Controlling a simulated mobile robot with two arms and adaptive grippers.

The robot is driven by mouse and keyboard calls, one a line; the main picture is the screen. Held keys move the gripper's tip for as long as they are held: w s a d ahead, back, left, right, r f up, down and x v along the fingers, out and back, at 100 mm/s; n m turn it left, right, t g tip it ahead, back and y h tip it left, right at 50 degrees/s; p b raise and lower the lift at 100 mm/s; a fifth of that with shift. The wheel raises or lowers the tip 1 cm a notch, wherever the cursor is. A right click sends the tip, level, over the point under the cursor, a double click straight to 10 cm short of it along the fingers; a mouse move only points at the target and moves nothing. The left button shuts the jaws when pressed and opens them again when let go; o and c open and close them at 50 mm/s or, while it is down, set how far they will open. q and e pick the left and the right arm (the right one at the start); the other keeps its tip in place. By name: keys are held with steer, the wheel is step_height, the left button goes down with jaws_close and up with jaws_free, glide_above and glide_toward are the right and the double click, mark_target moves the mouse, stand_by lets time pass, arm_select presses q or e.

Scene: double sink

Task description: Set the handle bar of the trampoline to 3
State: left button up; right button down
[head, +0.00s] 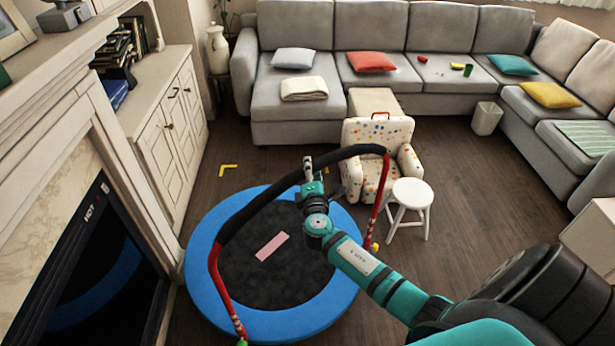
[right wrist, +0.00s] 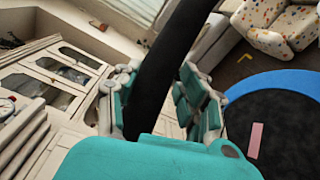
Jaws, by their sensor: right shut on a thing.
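The trampoline (head: 205,289) has a blue padded rim and a black mat with a pink patch, and stands on the floor. Its handle bar (head: 250,214) is a black padded arch on two red posts. White marks show low on the left post (head: 226,295); I cannot read any number. My right gripper (head: 311,168) is shut on the top of the arch near its middle. In the right wrist view the black bar (right wrist: 165,65) passes between the fingers of the gripper (right wrist: 157,95). My left gripper is out of view.
A white stool (head: 411,192) and a spotted armchair (head: 365,135) stand close behind the right post. A fireplace (head: 75,130) and white cabinet (head: 165,140) line the left. A grey sofa (head: 420,85) fills the back. Open floor lies right of the stool.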

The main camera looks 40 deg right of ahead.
steer(key=shift+w+r, duration=0.1)
steer(key=shift+r, duration=0.7)
steer(key=shift+w, duration=0.3)
steer(key=c, duration=1)
jaws_free()
steer(key=shift+s, duration=0.1)
steer(key=shift+o, duration=0.4)
steer(key=shift+s+r, duration=0.1)
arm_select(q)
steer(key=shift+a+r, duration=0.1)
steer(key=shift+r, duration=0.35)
arm_select(e)
steer(key=shift+f, duration=0.2)
steer(key=shift+s+a, duration=0.2)
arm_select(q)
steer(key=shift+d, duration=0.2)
arm_select(e)
steer(key=v, duration=1.2)
